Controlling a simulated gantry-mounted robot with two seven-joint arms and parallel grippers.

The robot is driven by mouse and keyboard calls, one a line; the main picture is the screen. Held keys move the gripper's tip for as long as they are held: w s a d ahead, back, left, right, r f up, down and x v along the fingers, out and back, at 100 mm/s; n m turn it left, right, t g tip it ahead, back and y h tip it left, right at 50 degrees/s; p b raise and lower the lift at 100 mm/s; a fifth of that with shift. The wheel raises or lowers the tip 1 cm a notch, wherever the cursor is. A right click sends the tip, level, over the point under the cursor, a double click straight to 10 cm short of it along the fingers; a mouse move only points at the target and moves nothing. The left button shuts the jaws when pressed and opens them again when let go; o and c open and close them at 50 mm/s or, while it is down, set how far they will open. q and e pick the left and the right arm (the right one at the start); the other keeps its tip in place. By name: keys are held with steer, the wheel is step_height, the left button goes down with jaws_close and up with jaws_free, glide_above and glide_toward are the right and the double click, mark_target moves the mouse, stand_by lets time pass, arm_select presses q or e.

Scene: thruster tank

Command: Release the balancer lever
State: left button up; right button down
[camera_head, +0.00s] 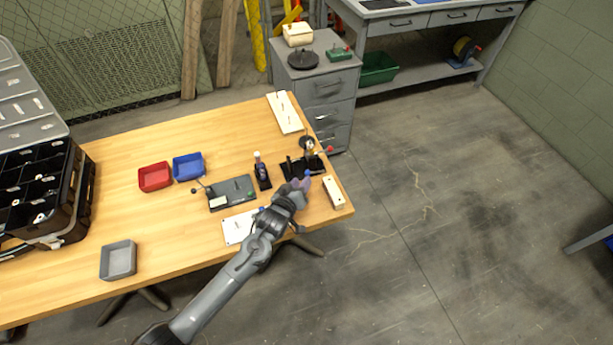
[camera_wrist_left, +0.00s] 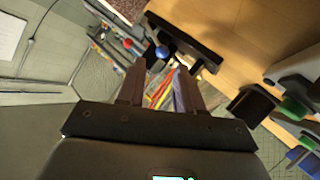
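A black fixture (camera_head: 291,167), which I take for the balancer, stands near the table's right end. It has a blue ball knob (camera_head: 308,172) and a red ball knob (camera_head: 330,149). My left gripper (camera_head: 301,184) is at the fixture's near side, close to the blue knob. In the left wrist view, the two fingers of my left gripper (camera_wrist_left: 161,75) are apart, and the blue knob (camera_wrist_left: 162,52) shows just past the fingertips, between them. I cannot tell whether they touch it. The red knob (camera_wrist_left: 127,43) is farther off. My right gripper is not in view.
A grey device (camera_head: 232,192) and a small black stand (camera_head: 262,172) are left of the fixture. A white block (camera_head: 333,192) lies to its right near the table edge. Red (camera_head: 155,177) and blue (camera_head: 188,166) bins stand farther left.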

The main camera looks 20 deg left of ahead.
mark_target(315, 172)
arm_select(q)
steer(key=shift+b+x, duration=0.7)
steer(key=shift+x, duration=2.35)
jaws_close()
